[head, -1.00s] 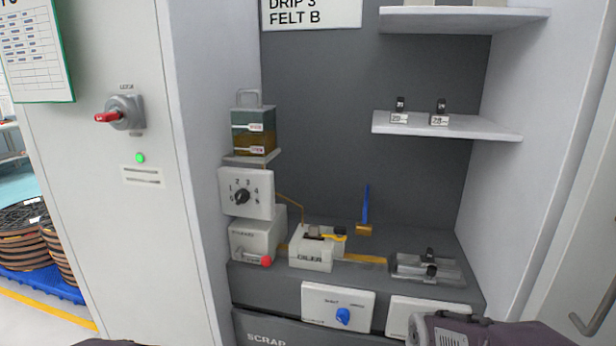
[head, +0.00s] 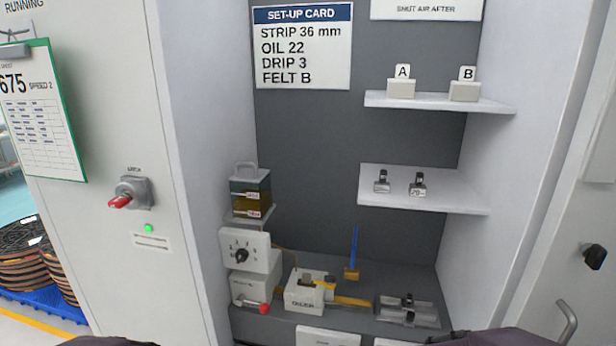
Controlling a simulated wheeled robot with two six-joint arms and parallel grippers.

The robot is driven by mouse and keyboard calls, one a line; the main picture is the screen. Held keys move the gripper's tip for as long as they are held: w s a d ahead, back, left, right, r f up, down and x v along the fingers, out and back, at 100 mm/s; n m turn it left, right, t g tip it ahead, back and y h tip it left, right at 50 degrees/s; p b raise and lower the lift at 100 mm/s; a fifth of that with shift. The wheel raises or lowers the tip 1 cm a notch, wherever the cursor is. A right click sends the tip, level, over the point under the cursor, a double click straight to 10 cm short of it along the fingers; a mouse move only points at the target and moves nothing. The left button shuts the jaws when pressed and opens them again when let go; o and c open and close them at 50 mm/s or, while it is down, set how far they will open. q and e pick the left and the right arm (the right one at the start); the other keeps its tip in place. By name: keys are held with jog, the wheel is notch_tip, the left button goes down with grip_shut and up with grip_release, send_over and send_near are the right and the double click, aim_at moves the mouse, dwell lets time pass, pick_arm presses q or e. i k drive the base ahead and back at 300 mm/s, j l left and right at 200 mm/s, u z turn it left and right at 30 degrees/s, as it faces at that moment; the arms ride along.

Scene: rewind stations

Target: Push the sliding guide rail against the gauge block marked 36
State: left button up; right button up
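A metal guide fixture (head: 408,311) with parallel bars lies on the grey bench at the right, and I take it to hold the sliding guide rail. Two black parts stand up on it. I cannot tell whether one is a gauge block, and no 36 mark is readable there. Two small gauge blocks with black tops, a left one (head: 382,183) and a right one (head: 418,186), stand on the lower shelf; their labels are too small to read surely. The set-up card (head: 302,46) reads strip 36 mm. Neither gripper is in view; only dark parts of my arms show at the bottom edge.
The oiler (head: 305,292) with a yellow strip sits left of the fixture, and a blue-handled brush (head: 353,252) stands behind. A dial box (head: 243,250) and oil tank (head: 250,193) are further left. Cabinet walls close both sides. Felt blocks A (head: 401,88) and B (head: 465,91) sit above.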

aim_at(409, 318)
jog(key=j+z, duration=0.15)
jog(key=z, duration=0.9)
